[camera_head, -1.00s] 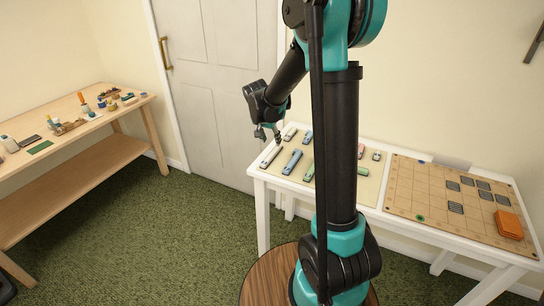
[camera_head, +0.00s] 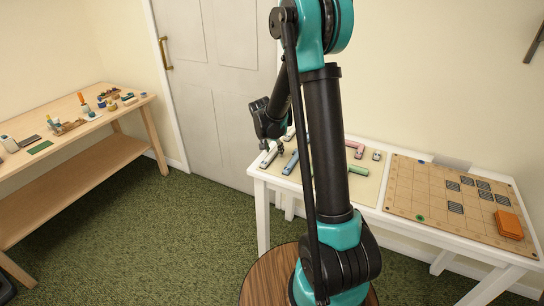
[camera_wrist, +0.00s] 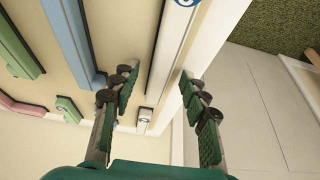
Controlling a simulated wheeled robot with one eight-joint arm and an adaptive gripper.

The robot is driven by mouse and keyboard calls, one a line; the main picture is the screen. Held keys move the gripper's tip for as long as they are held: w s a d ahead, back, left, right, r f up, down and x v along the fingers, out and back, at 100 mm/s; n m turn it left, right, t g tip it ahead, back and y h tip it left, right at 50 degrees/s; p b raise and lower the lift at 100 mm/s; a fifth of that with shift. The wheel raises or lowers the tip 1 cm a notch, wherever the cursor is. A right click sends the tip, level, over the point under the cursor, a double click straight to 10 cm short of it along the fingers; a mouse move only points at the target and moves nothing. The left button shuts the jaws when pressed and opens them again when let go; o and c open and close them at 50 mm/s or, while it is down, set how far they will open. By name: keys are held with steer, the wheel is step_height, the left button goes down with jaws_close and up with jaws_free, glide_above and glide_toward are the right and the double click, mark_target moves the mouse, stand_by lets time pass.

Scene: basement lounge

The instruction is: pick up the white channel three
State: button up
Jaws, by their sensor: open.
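A long white channel (camera_head: 268,159) lies at the left end of the tan mat on the white table, partly hidden by my gripper (camera_head: 273,146). In the wrist view my gripper (camera_wrist: 157,78) is open and empty, with one finger on each side of the long white channel (camera_wrist: 172,45). I cannot tell whether the fingers touch it. A round blue mark shows on it at the top edge of that view; its number is not readable. A shorter white piece (camera_wrist: 145,117) lies beyond its end.
A blue channel (camera_wrist: 68,35) lies close beside, with green (camera_wrist: 15,50) and pink (camera_wrist: 20,105) pieces farther left. The table's edge runs just right of the white channel. A tan grid board (camera_head: 430,195) with an orange block (camera_head: 509,224) lies right. A wooden bench (camera_head: 70,150) stands left.

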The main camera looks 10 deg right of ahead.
steer(key=shift+c, duration=0.3)
jaws_close()
